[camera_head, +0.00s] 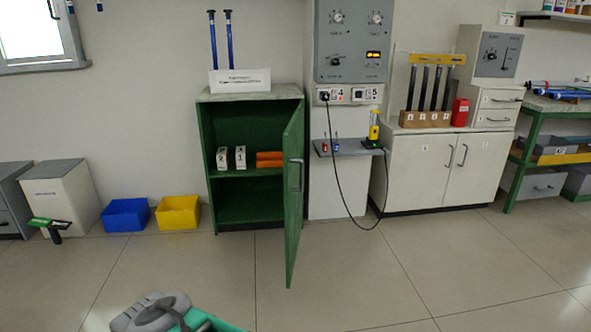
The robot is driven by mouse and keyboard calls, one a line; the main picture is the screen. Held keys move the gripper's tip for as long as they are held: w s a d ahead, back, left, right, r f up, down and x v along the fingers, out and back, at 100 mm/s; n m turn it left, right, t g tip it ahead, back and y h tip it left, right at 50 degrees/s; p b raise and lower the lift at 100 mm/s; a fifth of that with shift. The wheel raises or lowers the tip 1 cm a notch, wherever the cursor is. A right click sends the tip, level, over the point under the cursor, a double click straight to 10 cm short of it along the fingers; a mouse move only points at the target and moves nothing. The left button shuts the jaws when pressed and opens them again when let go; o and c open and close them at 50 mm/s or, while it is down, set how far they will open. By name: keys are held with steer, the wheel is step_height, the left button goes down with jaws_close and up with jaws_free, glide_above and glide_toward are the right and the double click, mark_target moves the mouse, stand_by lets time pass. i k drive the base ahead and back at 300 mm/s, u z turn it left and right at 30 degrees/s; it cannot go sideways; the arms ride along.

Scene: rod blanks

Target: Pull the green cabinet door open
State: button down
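The green cabinet (205,155) stands against the wall left of the middle of the view. Its green door (293,210) is hinged on the right side and stands wide open, swung out toward me. A grey bar handle (298,175) is on the door. Inside, a shelf (240,172) holds two white numbered boxes (231,158) and an orange stack (269,159). My gripper is not in view; only a grey and teal part that seems to be my own arm shows at the bottom edge.
A blue bin (126,215) and a yellow bin (178,213) sit on the floor left of the cabinet. A small shelf (347,148) with a hanging black cable is to the right, beside a white cabinet (425,170). The tiled floor in front is clear.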

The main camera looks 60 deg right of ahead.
mark_target(293, 137)
steer(key=z, duration=0.6)
steer(key=i, duration=1.25)
steer(key=u, duration=0.5)
